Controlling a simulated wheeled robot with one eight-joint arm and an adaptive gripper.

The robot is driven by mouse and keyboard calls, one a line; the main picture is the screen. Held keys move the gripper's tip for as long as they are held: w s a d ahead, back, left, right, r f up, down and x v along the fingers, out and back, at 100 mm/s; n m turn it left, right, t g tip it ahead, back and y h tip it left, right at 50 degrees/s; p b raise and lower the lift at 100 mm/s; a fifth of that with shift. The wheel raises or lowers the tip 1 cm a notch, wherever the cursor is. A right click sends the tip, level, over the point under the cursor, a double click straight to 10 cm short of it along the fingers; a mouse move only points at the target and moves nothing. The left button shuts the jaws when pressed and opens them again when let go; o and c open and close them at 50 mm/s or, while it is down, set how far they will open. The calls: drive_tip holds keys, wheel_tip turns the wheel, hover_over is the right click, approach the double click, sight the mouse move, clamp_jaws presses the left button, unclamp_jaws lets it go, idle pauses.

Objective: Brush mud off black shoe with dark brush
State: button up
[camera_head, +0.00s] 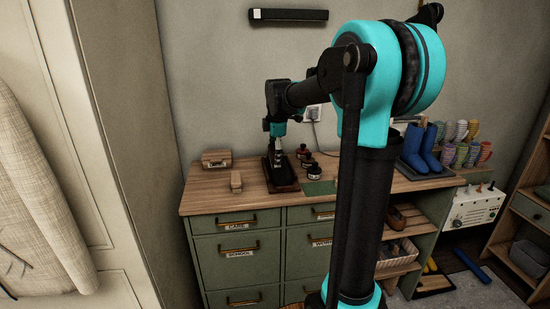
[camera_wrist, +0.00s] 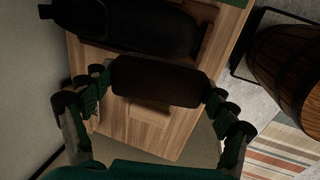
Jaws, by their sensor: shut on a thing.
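My gripper (camera_wrist: 159,86) is shut on the dark brush (camera_wrist: 160,81). The brush sits crosswise between the two fingers in the wrist view. The black shoe (camera_wrist: 130,24) lies at the top of that view on a brown wooden stand (camera_wrist: 213,38). The brush appears beside the shoe there; I cannot tell whether they touch. In the head view my gripper (camera_head: 279,142) points down above the black shoe (camera_head: 281,177) on the bench, and the brush is not clear. I cannot make out mud on the shoe.
The wooden bench top (camera_head: 210,199) carries a light wooden brush (camera_head: 236,181), a small wooden box (camera_head: 216,158) and dark jars (camera_head: 313,172) close to the shoe. Blue boots (camera_head: 420,148) stand at the right. A wooden barrel (camera_wrist: 292,62) shows in the wrist view. The front left bench top is mostly clear.

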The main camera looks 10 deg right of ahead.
idle(0.3)
drive_tip(key=shift+v, duration=1.5)
